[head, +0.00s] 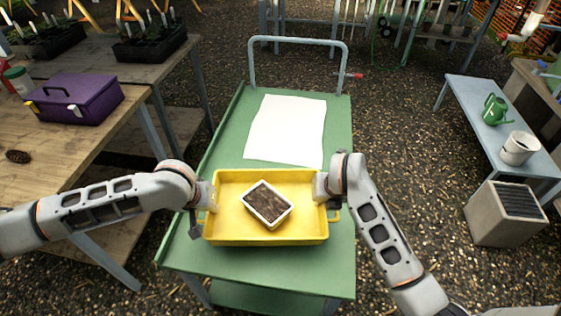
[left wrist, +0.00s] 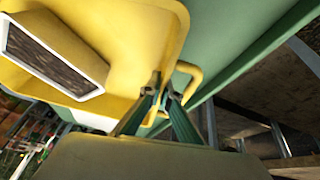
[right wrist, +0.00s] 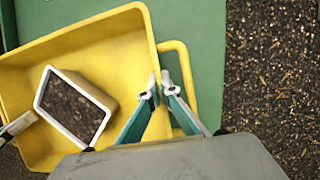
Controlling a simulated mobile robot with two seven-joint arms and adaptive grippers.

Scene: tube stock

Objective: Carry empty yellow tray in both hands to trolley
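The yellow tray (head: 225,232) is over the near half of the green trolley (head: 330,275); I cannot tell whether it touches the top. The tray is not empty: a white pot of dark soil (head: 267,204) stands in it, also seen in the right wrist view (right wrist: 75,107). My left gripper (head: 209,196) is at the tray's left end. In the left wrist view (left wrist: 164,92) its fingers pinch the end wall beside the handle loop. My right gripper (head: 322,188) is at the right end. In the right wrist view (right wrist: 159,88) its fingers straddle and pinch that wall.
A white sheet (head: 287,130) lies on the trolley's far half, below the grey push handle (head: 298,40). A wooden bench with a purple toolbox (head: 75,98) stands at the left.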

